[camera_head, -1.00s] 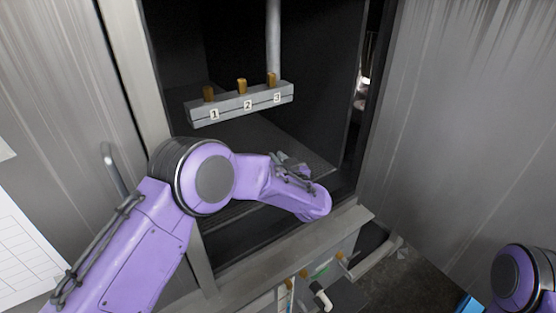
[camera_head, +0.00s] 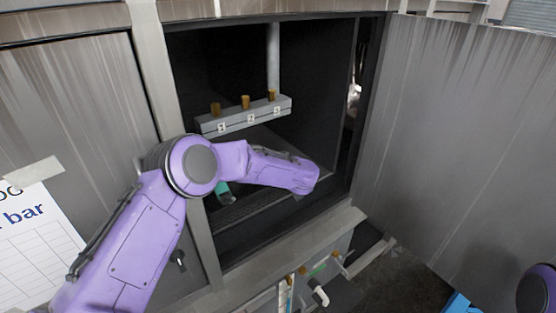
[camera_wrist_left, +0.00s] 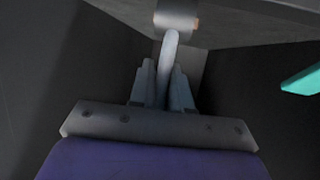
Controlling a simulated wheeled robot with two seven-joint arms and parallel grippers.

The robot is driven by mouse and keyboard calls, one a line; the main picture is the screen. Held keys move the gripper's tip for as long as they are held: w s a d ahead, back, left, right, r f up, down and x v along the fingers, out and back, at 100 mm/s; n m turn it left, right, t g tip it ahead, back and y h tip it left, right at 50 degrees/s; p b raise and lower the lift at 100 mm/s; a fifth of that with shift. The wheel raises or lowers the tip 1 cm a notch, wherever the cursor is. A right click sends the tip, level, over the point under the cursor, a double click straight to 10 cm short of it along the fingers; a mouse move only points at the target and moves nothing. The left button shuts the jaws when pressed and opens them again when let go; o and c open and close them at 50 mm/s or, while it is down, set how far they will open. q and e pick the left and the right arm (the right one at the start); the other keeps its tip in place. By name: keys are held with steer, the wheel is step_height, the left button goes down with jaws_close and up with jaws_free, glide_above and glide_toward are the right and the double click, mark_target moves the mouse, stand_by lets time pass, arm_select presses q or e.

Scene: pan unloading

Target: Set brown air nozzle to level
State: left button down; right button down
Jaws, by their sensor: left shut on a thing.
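A grey bar (camera_head: 240,118) with number labels hangs inside the dark cabinet, and three brown knobs (camera_head: 245,102) stand upright on it. I cannot tell which brown piece is the air nozzle. My left arm reaches in front of the cabinet opening below the bar; its gripper is hidden in the head view. In the left wrist view my left gripper (camera_wrist_left: 163,72) is shut on a pale grey curved pipe (camera_wrist_left: 170,42). The pipe meets a grey cylinder (camera_wrist_left: 175,14) with a small orange-brown patch (camera_wrist_left: 196,23) at its side. My right gripper is out of view.
A teal piece (camera_head: 222,188) shows under my left arm and in the left wrist view (camera_wrist_left: 302,80). Below the sill (camera_head: 290,238) are small brown fittings and a white bent pipe (camera_head: 320,294). A large grey panel (camera_head: 460,140) stands at the right.

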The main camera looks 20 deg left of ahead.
arm_select(q)
steer(key=shift+a+r, duration=0.1)
steer(key=shift+r, duration=0.05)
steer(key=c, duration=1.2)
jaws_free()
steer(key=shift+w, duration=0.1)
steer(key=shift+a+f, duration=0.15)
steer(key=shift+f, duration=0.05)
steer(key=shift+d+r, duration=0.1)
steer(key=shift+d, duration=0.2)
steer(key=b+v, duration=0.2)
steer(key=v, duration=0.8)
steer(key=shift+a+b, duration=0.15)
steer(key=shift+b, duration=0.25)
